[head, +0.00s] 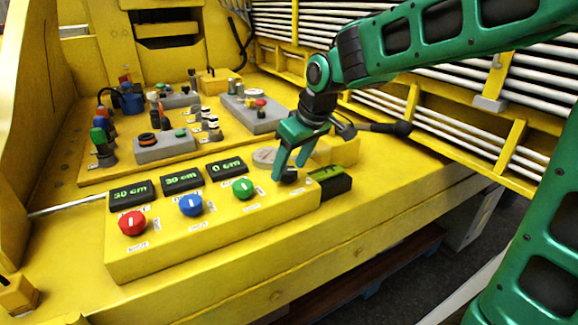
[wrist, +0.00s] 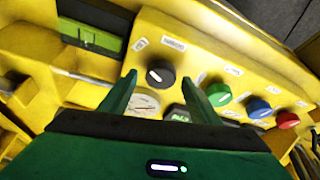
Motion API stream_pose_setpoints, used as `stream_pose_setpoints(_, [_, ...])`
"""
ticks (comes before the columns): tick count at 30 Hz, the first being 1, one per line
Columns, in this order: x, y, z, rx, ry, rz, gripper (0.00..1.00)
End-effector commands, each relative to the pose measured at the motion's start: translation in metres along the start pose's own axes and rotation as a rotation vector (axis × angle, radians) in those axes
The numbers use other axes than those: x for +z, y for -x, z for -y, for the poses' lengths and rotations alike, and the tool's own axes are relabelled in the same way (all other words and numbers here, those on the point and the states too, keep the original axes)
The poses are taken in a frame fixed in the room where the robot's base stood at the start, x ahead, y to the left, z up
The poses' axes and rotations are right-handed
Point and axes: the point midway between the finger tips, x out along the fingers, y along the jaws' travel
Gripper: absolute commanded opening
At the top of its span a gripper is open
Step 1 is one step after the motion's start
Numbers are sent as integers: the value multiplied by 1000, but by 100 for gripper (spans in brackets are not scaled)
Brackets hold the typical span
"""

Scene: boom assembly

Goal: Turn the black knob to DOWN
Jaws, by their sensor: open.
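The black knob (wrist: 160,73) sits on the yellow control box, with a white pointer mark on its face and small white labels near it. In the head view the black knob (head: 289,176) shows partly behind a fingertip, at the right end of the row of knobs. My gripper (head: 289,172) is open and reaches down over it. In the wrist view my gripper (wrist: 160,78) has its two fingers spread to either side of the knob, with nothing between them gripped. The label text is too small to read, and I cannot tell whether a finger touches the knob.
A green knob (head: 243,188), a blue knob (head: 191,204) and a red knob (head: 132,222) stand left of it, below black displays (head: 181,181). A round gauge (wrist: 143,103) is close by. A black box with a green screen (head: 331,181) stands just right.

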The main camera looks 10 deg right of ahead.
Motion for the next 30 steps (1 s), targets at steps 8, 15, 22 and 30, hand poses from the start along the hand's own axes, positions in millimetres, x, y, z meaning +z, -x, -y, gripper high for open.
stream_pose_setpoints(8, [0, -6, 0, 0, 0, 0, 57])
stream_pose_setpoints(15, [0, -6, 0, 1, 0, 0, 26])
stream_pose_setpoints(22, [0, -5, 0, 3, -4, 0, 16])
stream_pose_setpoints(30, [0, -5, 0, 34, -78, -1, 16])
